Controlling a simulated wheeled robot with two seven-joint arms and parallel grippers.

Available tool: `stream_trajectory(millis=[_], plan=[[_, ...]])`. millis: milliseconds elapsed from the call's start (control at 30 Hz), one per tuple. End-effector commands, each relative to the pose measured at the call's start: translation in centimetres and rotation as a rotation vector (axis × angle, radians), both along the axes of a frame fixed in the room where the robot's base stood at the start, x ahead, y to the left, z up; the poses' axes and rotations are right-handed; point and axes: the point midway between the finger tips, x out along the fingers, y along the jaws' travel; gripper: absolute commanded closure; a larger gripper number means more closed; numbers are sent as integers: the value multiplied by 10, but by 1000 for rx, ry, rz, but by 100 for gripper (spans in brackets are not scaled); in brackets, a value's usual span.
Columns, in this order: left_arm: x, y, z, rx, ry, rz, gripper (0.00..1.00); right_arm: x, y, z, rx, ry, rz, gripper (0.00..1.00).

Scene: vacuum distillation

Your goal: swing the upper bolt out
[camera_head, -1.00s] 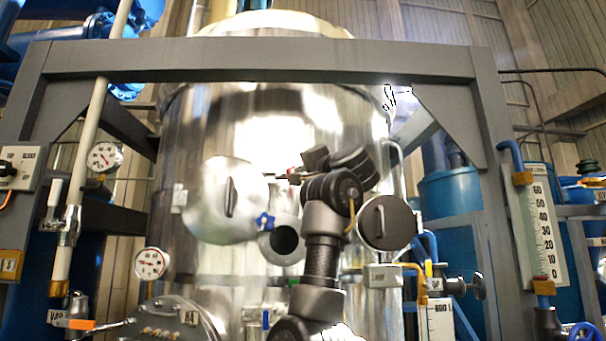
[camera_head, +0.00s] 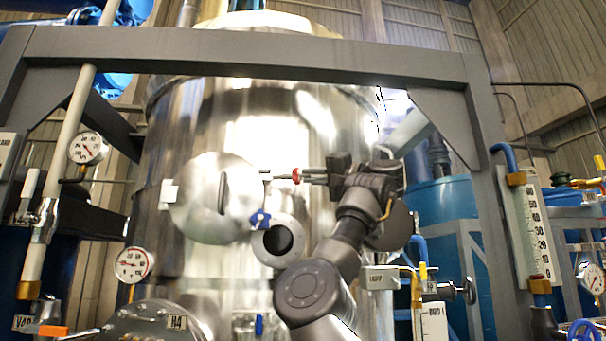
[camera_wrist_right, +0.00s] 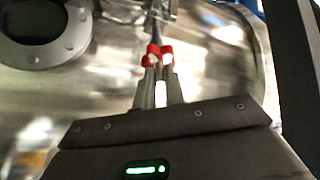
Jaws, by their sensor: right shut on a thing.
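The upper bolt (camera_wrist_right: 157,28) shows in the right wrist view as a thin metal rod beyond my fingertips. My right gripper (camera_head: 297,175) is shut on it with red-tipped fingers, just right of the round polished cover (camera_head: 205,205) on the steel vessel. The fingertips also show in the wrist view (camera_wrist_right: 160,54). In the head view the bolt is a small piece at the cover's right edge. A blue star-shaped knob (camera_head: 260,219) sits below it at the cover's lower right edge. My left gripper is not in view.
An open round port (camera_head: 278,240) with a dark centre is just below my right gripper. A dark round disc (camera_head: 392,228) is partly hidden behind my arm. A grey frame beam (camera_head: 250,52) crosses above. Gauges (camera_head: 132,265) and pipes stand at the left.

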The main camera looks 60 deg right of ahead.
Motion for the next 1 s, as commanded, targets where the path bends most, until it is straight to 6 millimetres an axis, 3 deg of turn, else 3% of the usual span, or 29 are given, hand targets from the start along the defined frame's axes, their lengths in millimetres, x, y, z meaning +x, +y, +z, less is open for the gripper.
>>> stream_trajectory(millis=[133, 267, 300, 467, 767, 1000], plan=[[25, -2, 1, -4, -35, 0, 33, 0, 0, -1, 0, 1, 8, 100], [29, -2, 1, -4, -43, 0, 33, 1, 0, -1, 0, 2, 7, 100], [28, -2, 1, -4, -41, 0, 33, 1, 0, -1, 0, 3, 8, 87], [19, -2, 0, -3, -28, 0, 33, 1, 1, -1, 0, 1, 8, 67], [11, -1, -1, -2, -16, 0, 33, 0, 1, -2, 1, 0, 6, 67], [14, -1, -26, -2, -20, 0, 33, -33, -1, -14, 1, -2, 4, 67]])
